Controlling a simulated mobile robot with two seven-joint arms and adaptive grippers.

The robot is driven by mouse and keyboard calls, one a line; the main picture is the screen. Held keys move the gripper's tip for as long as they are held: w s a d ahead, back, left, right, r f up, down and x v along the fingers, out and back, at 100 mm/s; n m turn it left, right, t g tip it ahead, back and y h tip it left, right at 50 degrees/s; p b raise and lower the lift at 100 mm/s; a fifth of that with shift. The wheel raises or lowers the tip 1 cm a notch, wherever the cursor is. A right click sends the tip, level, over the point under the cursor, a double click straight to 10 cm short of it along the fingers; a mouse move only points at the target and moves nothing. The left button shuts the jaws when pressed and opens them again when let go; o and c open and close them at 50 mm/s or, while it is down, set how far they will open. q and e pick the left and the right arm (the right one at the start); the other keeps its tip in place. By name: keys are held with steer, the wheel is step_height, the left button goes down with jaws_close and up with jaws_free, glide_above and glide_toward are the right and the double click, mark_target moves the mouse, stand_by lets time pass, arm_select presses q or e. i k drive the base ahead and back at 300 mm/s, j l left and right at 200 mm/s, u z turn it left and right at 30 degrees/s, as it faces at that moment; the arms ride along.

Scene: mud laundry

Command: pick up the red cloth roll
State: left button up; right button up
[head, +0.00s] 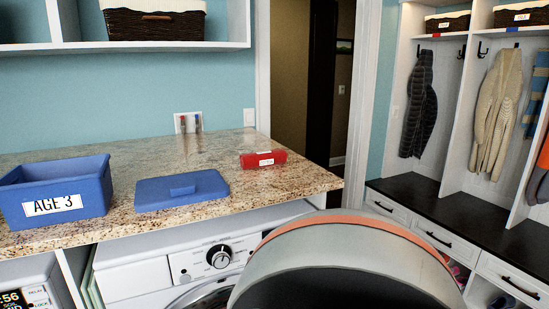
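The red cloth roll (259,160) lies on the granite counter (290,181), near its right end. It is a short red cylinder with a white label on its front. Nothing touches it. Neither of my grippers shows in the head view. A large rounded grey part with an orange band, probably my own arm, fills the bottom centre and stands in front of the washer, below the counter.
A blue bin (90,187) labelled AGE 3 and its blue lid (181,190) lie on the counter left of the roll. A washer (150,272) stands below. A shelf (240,24) overhangs the left. A dark bench (445,210) and hanging coats are at right.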

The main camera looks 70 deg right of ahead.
mark_target(258, 160)
steer(key=k+l, duration=0.2)
steer(key=l, duration=0.25)
steer(key=k+l, duration=0.15)
steer(key=l, duration=0.3)
steer(key=k+l, duration=0.2)
steer(key=l, duration=0.3)
steer(key=k+l, duration=0.15)
steer(key=l, duration=0.3)
steer(key=k+l, duration=0.2)
steer(key=l, duration=0.25)
steer(key=k+l, duration=0.15)
steer(key=l, duration=0.3)
steer(key=k+l, duration=0.2)
steer(key=l, duration=0.25)
steer(key=k+l, duration=0.15)
steer(key=l, duration=0.35)
steer(key=i, duration=0.1)
steer(key=i+j, duration=0.5)
steer(key=j, duration=0.05)
